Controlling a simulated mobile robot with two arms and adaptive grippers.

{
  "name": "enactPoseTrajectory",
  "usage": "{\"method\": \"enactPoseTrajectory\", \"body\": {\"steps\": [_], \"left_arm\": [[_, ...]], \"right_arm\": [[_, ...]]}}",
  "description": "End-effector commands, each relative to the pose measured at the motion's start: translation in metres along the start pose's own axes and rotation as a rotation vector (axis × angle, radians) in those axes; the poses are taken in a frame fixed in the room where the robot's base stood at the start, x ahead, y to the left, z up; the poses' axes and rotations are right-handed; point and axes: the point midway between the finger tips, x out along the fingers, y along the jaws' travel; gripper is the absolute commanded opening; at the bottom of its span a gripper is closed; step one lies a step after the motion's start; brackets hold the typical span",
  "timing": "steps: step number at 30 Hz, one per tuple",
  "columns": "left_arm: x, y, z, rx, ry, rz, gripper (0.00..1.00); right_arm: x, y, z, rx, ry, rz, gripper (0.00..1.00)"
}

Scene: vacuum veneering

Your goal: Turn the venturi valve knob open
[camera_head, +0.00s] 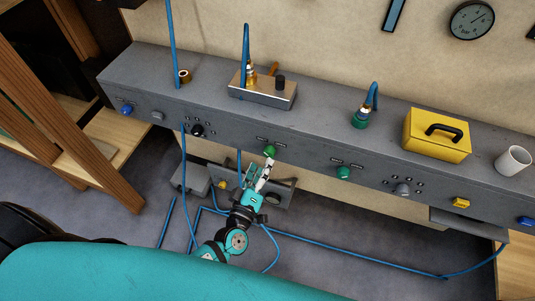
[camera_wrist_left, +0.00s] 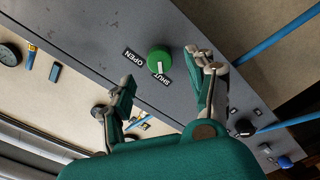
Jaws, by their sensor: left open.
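The venturi valve knob, a round green knob (camera_wrist_left: 159,59), sits on the front face of the grey bench between the OPEN label (camera_wrist_left: 133,55) and the SHUT label (camera_wrist_left: 161,78). Its white pointer mark points towards SHUT. In the head view this knob (camera_head: 269,151) is just beyond the fingertips of my left gripper (camera_head: 263,178). In the wrist view my left gripper (camera_wrist_left: 164,76) is open, its two fingers apart on either side of the knob's line. Nothing is held, and I cannot tell whether a finger touches the knob. My right gripper does not show.
A second green knob (camera_head: 344,172) is further right on the same face. A black knob (camera_head: 197,130) is to the left. Blue hoses (camera_head: 184,180) hang near my left arm. A yellow case (camera_head: 436,134) and a white mug (camera_head: 513,160) stand on the bench top (camera_head: 325,110).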

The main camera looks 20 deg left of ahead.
Motion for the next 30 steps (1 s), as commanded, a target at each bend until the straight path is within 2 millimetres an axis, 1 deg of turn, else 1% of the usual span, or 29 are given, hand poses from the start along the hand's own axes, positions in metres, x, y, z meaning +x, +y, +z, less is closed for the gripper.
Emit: {"method": "enactPoseTrajectory", "body": {"steps": [1, 3, 6, 9, 13, 20, 23, 30], "left_arm": [[0.012, 0.001, 0.0, 0.001, 0.001, 0.002, 0.57], [0.024, 0.0, 0.0, 0.0, 0.001, 0.001, 0.57], [0.037, 0.0, 0.0, 0.001, 0.0, 0.001, 0.57], [0.046, 0.0, 0.001, 0.0, -0.001, 0.0, 0.57], [0.051, 0.0, 0.001, 0.0, -0.002, -0.001, 0.57], [0.051, 0.0, 0.001, 0.0, -0.002, -0.001, 0.57], [0.051, 0.0, 0.001, 0.0, -0.002, 0.0, 0.47], [0.051, -0.001, 0.001, 0.0, -0.001, -0.001, 0.15]], "right_arm": [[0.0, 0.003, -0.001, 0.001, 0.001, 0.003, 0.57], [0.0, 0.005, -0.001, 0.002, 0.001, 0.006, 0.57], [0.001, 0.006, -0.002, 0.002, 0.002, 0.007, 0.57], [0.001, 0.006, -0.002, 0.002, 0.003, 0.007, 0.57], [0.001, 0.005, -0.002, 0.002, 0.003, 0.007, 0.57], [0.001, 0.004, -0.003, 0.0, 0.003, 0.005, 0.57], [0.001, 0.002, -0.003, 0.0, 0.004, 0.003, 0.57], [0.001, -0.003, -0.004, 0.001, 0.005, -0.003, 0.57]]}}
